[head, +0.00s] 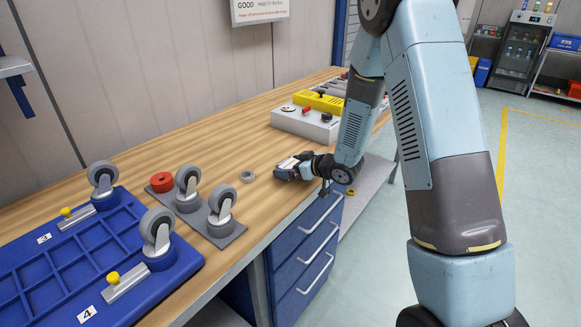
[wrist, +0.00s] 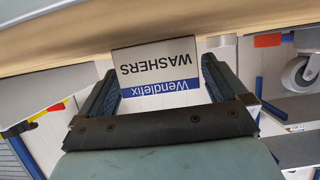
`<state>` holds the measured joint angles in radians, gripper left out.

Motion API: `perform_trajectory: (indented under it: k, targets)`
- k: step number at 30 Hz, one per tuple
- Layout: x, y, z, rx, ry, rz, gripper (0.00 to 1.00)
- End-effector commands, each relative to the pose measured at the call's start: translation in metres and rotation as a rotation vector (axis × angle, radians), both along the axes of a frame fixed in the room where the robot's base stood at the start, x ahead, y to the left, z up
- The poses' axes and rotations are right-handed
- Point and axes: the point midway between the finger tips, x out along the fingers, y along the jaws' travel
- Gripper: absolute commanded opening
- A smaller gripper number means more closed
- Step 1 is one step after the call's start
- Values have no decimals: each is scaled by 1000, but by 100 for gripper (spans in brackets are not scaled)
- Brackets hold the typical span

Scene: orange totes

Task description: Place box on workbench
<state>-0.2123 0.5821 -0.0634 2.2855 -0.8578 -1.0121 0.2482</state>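The box (wrist: 155,70) is small, grey-white with a blue band, and reads "Wendlefix WASHERS" upside down in the wrist view. It sits between the two fingers of my gripper (wrist: 158,85), which appear to press on its sides. In the head view my gripper (head: 290,169) is at the front edge of the wooden workbench (head: 215,135), with a pale piece of the box (head: 288,162) showing at its tip. I cannot tell whether the box touches the bench top.
A grey plate with castors (head: 212,228), a red ring (head: 162,181) and a grey ring (head: 247,176) lie left of my gripper. A blue tray (head: 75,262) fills the near left. A control box (head: 303,122) stands behind. Blue drawers (head: 302,245) are below. Bare wood lies left and behind.

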Motion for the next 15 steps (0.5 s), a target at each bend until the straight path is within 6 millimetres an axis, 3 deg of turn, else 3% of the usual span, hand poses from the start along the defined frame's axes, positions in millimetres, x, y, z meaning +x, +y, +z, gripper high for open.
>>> perform_trajectory:
  k: [9, 15]
  targets:
    - [-1, -1, 3, 0, 0, 0, 100]
    - [-15, -20, 13, 0, 0, -3, 100]
